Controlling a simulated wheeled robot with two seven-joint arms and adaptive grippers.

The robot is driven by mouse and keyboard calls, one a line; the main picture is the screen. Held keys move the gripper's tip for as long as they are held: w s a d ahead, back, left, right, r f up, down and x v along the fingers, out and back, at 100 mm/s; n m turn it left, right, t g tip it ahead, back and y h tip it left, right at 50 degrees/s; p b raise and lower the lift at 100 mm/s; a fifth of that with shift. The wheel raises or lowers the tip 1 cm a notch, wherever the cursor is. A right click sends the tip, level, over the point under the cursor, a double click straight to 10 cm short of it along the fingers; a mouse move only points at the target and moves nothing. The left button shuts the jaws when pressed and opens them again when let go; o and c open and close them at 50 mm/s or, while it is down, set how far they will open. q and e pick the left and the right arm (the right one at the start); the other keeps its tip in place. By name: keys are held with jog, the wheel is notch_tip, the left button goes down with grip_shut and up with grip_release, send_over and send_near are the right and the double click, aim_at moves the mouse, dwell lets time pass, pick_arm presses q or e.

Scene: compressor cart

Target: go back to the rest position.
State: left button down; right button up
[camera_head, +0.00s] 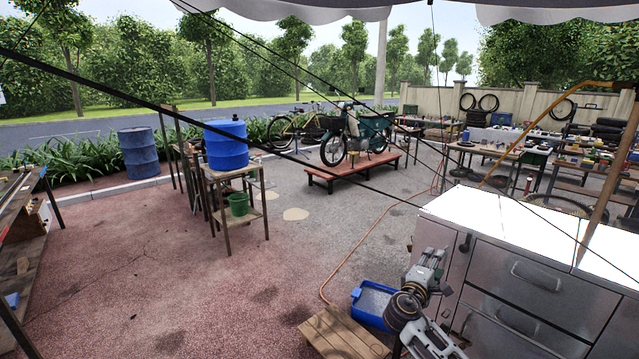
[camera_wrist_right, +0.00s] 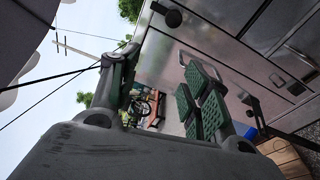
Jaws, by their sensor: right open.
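My right gripper (camera_head: 430,262) is beside the left end of the metal cabinet cart (camera_head: 535,270), in front of its door. It is open, with nothing between its fingers. In the right wrist view the gripper (camera_wrist_right: 160,92) shows its fingers spread, with green ridged pads on one side. The steel cabinet front (camera_wrist_right: 225,65) shows behind it there. I cannot tell from these views whether the gripper touches the cabinet. My left gripper is not in view.
A blue tub (camera_head: 368,304) and a wooden pallet (camera_head: 343,333) lie on the floor left of my right arm. An orange hose (camera_head: 345,262) runs across the ground. A stand holds a blue drum (camera_head: 226,146). A motorbike stands on a red platform (camera_head: 358,168). The middle floor is clear.

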jog(key=w+a+f+y, duration=0.1)
jog(key=w+f+y, duration=0.35)
jog(key=f, duration=0.65)
jog(key=w+a+f+y, duration=0.1)
jog(key=w+f+y, duration=0.3)
jog(key=f, duration=0.6)
jog(key=s+d+f+m+g+y, duration=0.1)
jog(key=s+f+m, duration=0.1)
jog(key=s+f, duration=0.45)
jog(key=s+f+m+g+y, duration=0.1)
jog(key=s+f+g, duration=0.15)
jog(key=f, duration=0.75)
jog(key=s+d+f+m+g+y, duration=0.1)
jog(key=s+f+m, duration=0.1)
jog(key=s+f, duration=0.5)
jog(key=s+a+f+m+g, duration=0.1)
jog(key=s+f+m+g, duration=0.25)
jog(key=s+f, duration=1.8)
jog(key=s+a+f+g, duration=0.1)
jog(key=s+a+f, duration=0.1)
jog(key=s, duration=0.9)
jog(key=s+a+f+g, duration=0.2)
jog(key=s, duration=0.9)
jog(key=s+a+f+g, duration=0.1)
jog(key=s+a+f, duration=0.1)
jog(key=s, duration=0.9)
jog(key=shift+a+f+g, duration=0.15)
jog(key=shift+a+g, duration=0.15)
jog(key=shift+a, duration=0.2)
